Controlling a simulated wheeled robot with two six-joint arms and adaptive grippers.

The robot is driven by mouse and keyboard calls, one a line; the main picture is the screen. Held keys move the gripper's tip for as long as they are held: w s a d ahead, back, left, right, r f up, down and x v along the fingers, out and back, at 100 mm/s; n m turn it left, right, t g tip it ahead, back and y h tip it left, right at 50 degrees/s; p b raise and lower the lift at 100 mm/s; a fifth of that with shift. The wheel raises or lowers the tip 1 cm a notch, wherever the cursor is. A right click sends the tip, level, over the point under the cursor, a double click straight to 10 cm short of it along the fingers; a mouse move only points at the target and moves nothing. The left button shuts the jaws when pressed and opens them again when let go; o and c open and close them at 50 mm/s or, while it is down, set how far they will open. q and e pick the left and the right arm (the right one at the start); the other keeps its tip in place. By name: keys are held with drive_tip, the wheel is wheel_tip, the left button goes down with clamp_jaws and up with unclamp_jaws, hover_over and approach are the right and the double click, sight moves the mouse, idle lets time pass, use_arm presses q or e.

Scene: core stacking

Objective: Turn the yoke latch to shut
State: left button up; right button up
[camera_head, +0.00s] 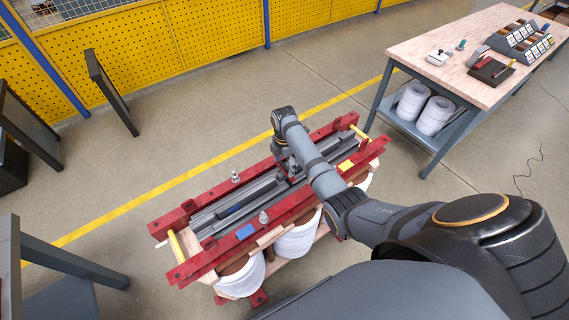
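The red stacking frame (335,171) lies across the middle of the view, with long red side rails around a bed of grey metal strips (237,204). A yellow bar (177,247) shows at its left end and another yellow bar (359,132) at its right end. I cannot tell which part is the yoke latch. My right arm reaches in from the lower right over the near rail. My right gripper (287,166) points down at the strips near the frame's middle. My own wrist and arm hide most of it, so its fingers and any contact are unclear. My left gripper is not in view.
White coils (298,238) sit under the frame's near side. A wooden-topped bench (440,85) with small tools stands at the upper right. A dark table (62,262) is at the left. A yellow perforated fence (150,45) runs behind.

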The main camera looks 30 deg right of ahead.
drive_tip(key=c, duration=1.1)
drive_tip(key=shift+r+m+p, duration=0.25)
drive_tip(key=shift+m+p, duration=0.75)
drive_tip(key=shift+p, duration=0.15)
drive_tip(key=m+p, duration=0.2)
drive_tip(key=m, duration=0.1)
drive_tip(key=shift+m+p, duration=0.3)
drive_tip(key=shift+p, duration=0.1)
drive_tip(key=m+p, duration=0.1)
drive_tip(key=m, duration=0.1)
drive_tip(key=shift+m, duration=0.4)
drive_tip(key=m+p, duration=0.1)
drive_tip(key=m, duration=0.2)
drive_tip(key=shift+f+m+p, duration=0.1)
drive_tip(key=shift+m+p, duration=0.2)
drive_tip(key=shift+p, duration=0.1)
drive_tip(key=m+p, duration=0.1)
drive_tip(key=m, duration=0.2)
drive_tip(key=shift+f+m, duration=0.1)
drive_tip(key=shift+m, duration=1.4)
